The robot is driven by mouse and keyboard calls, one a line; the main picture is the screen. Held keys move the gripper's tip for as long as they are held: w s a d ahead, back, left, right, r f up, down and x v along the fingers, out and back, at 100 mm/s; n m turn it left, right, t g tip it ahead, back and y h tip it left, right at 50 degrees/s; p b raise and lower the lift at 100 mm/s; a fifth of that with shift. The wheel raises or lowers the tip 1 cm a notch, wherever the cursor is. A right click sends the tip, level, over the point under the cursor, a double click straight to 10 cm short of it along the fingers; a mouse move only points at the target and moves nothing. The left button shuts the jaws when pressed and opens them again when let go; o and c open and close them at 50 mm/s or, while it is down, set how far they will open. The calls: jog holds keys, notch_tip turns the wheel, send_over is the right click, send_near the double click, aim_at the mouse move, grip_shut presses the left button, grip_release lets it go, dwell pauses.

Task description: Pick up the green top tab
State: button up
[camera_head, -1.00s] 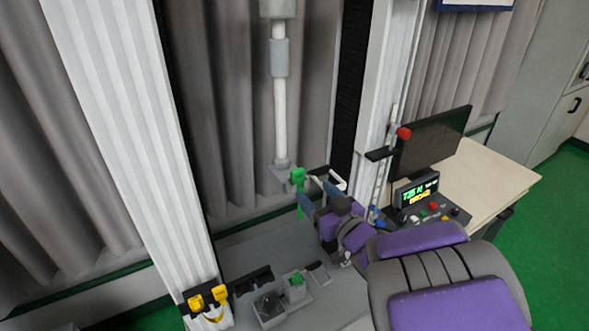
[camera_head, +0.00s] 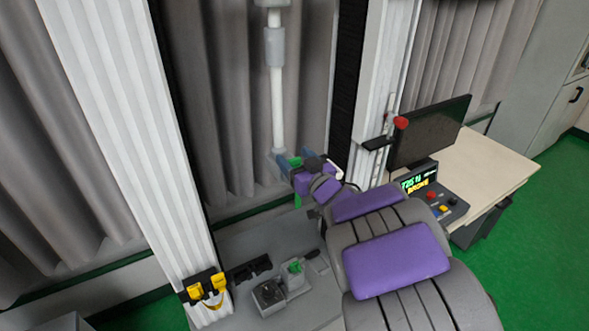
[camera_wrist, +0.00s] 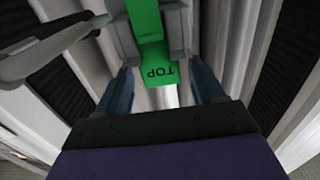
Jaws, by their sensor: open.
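The green top tab (camera_wrist: 158,72) shows in the wrist view with the word TOP on it, upside down in the picture. It sits in a grey holder at the top middle, between and beyond my two blue fingers. In the head view the tab (camera_head: 295,161) is a small green patch at the foot of the hanging white rod, partly hidden by my gripper. My gripper (camera_wrist: 165,88) is open, one finger on each side of the tab, with gaps to it. In the head view my gripper (camera_head: 294,160) is at the rod's lower end.
A grey bench holds a small box with a green part (camera_head: 295,266) and a black-topped box (camera_head: 268,293). A monitor (camera_head: 430,130) and control box (camera_head: 440,205) stand on the desk at right.

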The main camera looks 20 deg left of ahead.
jog(key=shift+x, duration=0.95)
jog(key=shift+a+f, duration=0.15)
jog(key=shift+a, duration=0.15)
jog(key=shift+d, duration=0.2)
jog(key=c, duration=0.8)
jog(key=shift+a, duration=0.1)
jog(key=shift+c, duration=1.2)
